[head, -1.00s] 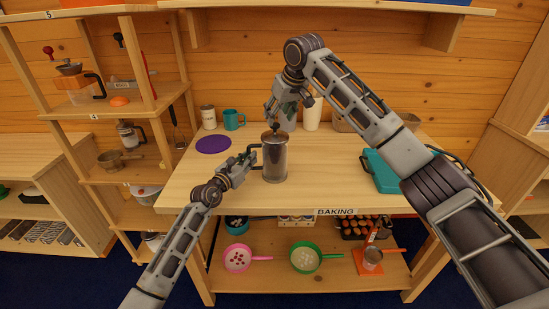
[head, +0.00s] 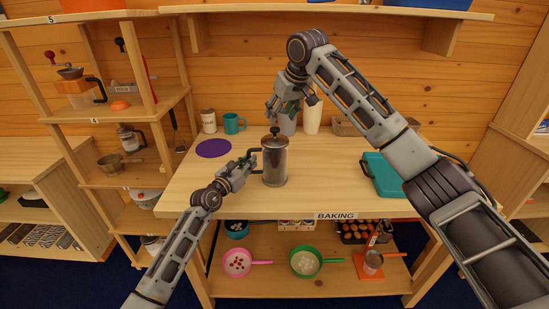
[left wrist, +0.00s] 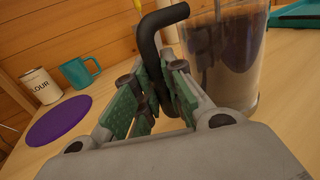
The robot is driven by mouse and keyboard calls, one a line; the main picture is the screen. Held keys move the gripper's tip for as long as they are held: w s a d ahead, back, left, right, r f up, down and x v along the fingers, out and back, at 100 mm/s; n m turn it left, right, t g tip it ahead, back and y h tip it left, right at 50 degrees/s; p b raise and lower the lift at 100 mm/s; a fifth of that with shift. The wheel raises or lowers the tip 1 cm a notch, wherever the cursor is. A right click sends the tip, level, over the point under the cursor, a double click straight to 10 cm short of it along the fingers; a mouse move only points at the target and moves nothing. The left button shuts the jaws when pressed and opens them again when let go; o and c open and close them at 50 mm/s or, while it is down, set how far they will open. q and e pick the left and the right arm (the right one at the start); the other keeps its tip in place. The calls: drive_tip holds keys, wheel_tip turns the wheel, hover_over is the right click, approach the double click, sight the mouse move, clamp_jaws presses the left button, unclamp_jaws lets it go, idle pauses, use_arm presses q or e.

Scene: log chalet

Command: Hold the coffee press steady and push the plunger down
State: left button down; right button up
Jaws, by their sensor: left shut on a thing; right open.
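The coffee press (head: 275,165) stands upright near the front middle of the table, with a dark knob (head: 275,130) on its lid. In the left wrist view its clear body (left wrist: 228,60) shows dark contents. My left gripper (head: 250,162) is shut on its black handle (left wrist: 150,45), at the left side of the press. The handle passes between the green finger pads in the left wrist view. My right gripper (head: 276,112) is open, pointing down just above the knob. A small gap seems to show between its fingertips and the knob.
On the table (head: 225,185) are a purple disc (head: 213,148), a teal mug (head: 233,123), a flour canister (head: 208,121) and a teal case (head: 384,176). Pale cylinders (head: 312,115) stand behind the press.

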use_arm(q)
drive_tip(key=c, duration=1.4)
unclamp_jaws()
drive_tip(key=shift+s, duration=0.1)
drive_tip(key=shift+v, duration=5.95)
